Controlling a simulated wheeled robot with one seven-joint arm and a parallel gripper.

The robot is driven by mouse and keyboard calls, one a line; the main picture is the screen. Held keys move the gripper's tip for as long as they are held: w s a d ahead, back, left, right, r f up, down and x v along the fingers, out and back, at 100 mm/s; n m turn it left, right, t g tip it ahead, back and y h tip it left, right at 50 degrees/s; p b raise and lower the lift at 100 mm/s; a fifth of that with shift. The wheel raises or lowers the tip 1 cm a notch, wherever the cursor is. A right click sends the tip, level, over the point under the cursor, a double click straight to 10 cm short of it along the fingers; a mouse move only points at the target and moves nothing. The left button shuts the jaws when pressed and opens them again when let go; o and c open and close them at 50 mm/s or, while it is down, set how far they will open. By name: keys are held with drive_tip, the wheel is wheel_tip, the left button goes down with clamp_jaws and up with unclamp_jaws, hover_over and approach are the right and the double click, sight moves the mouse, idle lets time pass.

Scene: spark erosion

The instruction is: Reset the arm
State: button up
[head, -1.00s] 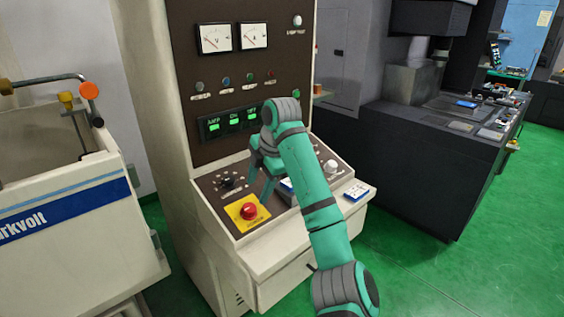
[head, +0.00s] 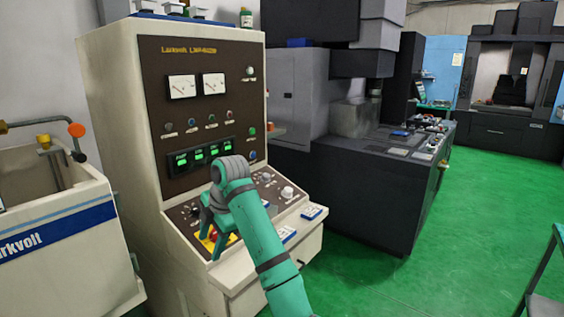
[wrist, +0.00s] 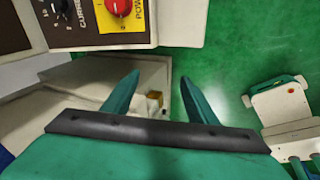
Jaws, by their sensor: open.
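My teal arm reaches from the bottom of the head view up to the sloped panel of a beige control cabinet (head: 100,90). My gripper (head: 208,240) hangs there in front of the panel, partly covering the red knob on its yellow plate. In the wrist view my gripper (wrist: 152,92) shows two teal fingers spread apart with nothing between them. The red knob (wrist: 120,6) and a black dial (wrist: 58,6) are at the top of that view, beyond the fingertips and apart from them.
A white tank (head: 60,250) with an orange-knobbed pipe stands at the left. A dark machine (head: 350,190) with tools on its top stands right of the cabinet. A dark frame edge (head: 545,280) shows at the lower right.

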drive_tip(key=s+a+f+m+t+y, duration=0.15)
drive_tip(key=a+f+m, duration=0.25)
drive_tip(key=f, duration=0.8)
drive_tip(key=s+a+f+m+t+y, duration=0.1)
drive_tip(key=s+a+f+m+y, duration=0.15)
drive_tip(key=f, duration=0.95)
drive_tip(key=s+d+f+m+t, duration=0.2)
drive_tip(key=s+f+m, duration=0.3)
drive_tip(key=s+f, duration=0.15)
drive_tip(key=s+d+f+m+t, duration=0.25)
drive_tip(key=s+f+m, duration=0.2)
drive_tip(key=f, duration=0.25)
drive_tip(key=s+d+f+m+t+h, duration=0.15)
drive_tip(key=s+d+m+h, duration=0.35)
drive_tip(key=s, duration=0.6)
drive_tip(key=s+d+f+m+t, duration=0.1)
drive_tip(key=s+d+m+t, duration=0.2)
drive_tip(key=s+d, duration=0.6)
drive_tip(key=s+d+r+m+t+h, duration=0.1)
drive_tip(key=s+d+r, duration=0.3)
drive_tip(key=s+r, duration=0.3)
drive_tip(key=s+d+r+m+h, duration=0.1)
drive_tip(key=s+d+r, duration=0.3)
drive_tip(key=s, duration=0.9)
wheel_tip(320, 180, up, 3)
drive_tip(key=shift+s+f+m+t+h, duration=0.15)
drive_tip(key=shift+s+m+t+h, duration=0.15)
drive_tip(key=shift+t+h, duration=0.1)
